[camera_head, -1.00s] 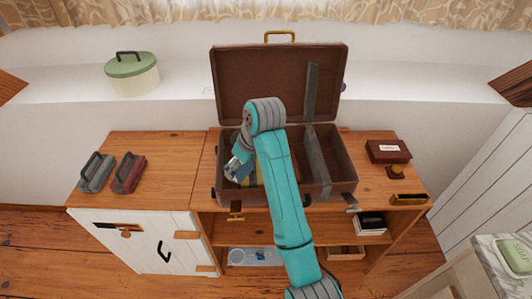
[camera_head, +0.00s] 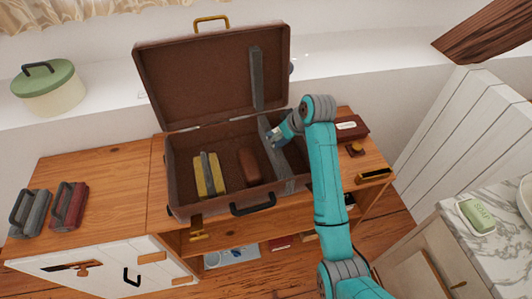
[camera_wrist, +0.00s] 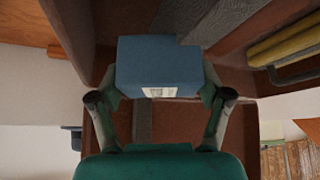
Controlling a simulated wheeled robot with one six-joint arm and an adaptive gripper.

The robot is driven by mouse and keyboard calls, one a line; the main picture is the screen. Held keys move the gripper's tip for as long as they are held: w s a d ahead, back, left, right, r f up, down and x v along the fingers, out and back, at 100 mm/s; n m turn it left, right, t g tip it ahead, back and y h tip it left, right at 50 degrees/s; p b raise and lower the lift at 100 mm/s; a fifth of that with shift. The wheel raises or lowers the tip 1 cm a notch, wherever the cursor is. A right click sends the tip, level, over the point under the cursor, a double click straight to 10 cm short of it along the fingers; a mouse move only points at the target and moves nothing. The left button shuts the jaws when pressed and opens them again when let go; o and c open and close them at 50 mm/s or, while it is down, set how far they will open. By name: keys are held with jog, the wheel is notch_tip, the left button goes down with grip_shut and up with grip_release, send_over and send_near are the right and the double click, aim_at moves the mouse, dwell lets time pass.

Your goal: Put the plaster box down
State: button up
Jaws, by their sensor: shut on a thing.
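My gripper (camera_wrist: 160,88) is shut on a blue box with a small white label, the plaster box (camera_wrist: 158,62), with one finger at each side of it. In the head view my gripper (camera_head: 275,142) is over the right part of the open brown suitcase (camera_head: 172,180), near the grey strap. The box is too small and covered there to make out clearly. I cannot tell whether its underside touches anything.
In the suitcase lie a yellow item with a grey band (camera_head: 203,176) and a brown rounded item (camera_head: 249,165). The raised lid (camera_head: 200,75) stands behind. A dark red box (camera_head: 350,130) is on the cabinet to the right. Grey and red clamp-like items (camera_head: 68,205) stand left.

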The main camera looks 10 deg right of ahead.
aim_at(282, 146)
jog(key=shift+f, duration=3.25)
jog(key=shift+f, duration=0.1)
jog(key=o, duration=1.1)
